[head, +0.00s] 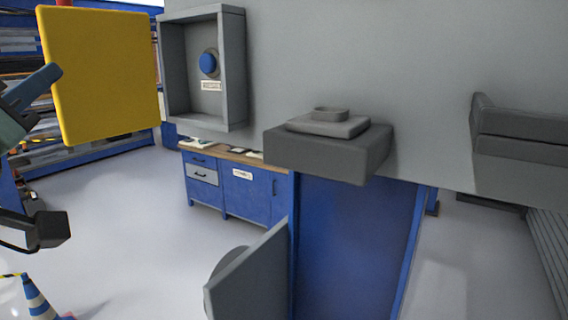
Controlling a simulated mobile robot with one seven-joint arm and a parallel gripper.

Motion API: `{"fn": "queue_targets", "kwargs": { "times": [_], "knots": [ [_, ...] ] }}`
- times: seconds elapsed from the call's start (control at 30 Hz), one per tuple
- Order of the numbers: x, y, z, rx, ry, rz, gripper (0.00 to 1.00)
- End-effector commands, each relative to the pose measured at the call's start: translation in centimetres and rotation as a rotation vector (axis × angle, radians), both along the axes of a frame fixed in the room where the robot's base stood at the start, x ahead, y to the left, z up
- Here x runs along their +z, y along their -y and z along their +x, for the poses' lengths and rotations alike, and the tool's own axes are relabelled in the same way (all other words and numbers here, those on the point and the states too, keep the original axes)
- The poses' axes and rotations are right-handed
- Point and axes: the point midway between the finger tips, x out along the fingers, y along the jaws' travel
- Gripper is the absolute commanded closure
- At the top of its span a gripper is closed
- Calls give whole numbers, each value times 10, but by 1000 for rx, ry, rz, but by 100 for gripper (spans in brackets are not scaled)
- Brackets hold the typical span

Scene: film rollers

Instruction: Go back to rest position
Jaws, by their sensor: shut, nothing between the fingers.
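My gripper (42,82) shows only in part at the left edge of the head view. Its blue-grey end points up and to the right, shut and empty, in front of the yellow panel (100,75) as seen from here. A dark block with a cable, which looks like part of my arm, shows below it. The rest of the arm is cut off by the picture's edge.
A grey open-fronted box (237,75) with a blue button (208,63) is on the grey wall. A dark grey block (325,155) juts out right of it. A grey plate (250,275) stands low in front. A striped cone (38,298) is bottom left. Blue cabinets (235,190) stand behind open floor.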

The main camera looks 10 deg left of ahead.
Motion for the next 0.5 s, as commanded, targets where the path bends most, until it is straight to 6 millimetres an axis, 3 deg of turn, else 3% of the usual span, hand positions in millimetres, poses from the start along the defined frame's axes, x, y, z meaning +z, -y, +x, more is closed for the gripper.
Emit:
{"fn": "queue_targets", "kwargs": {
  "times": [0.03,0.27,0.5],
  "knots": [
    [-6,20,8,-29,15,23,100],
    [-10,87,21,-79,94,138,100],
    [-23,183,15,-122,223,285,100]
  ]
}}
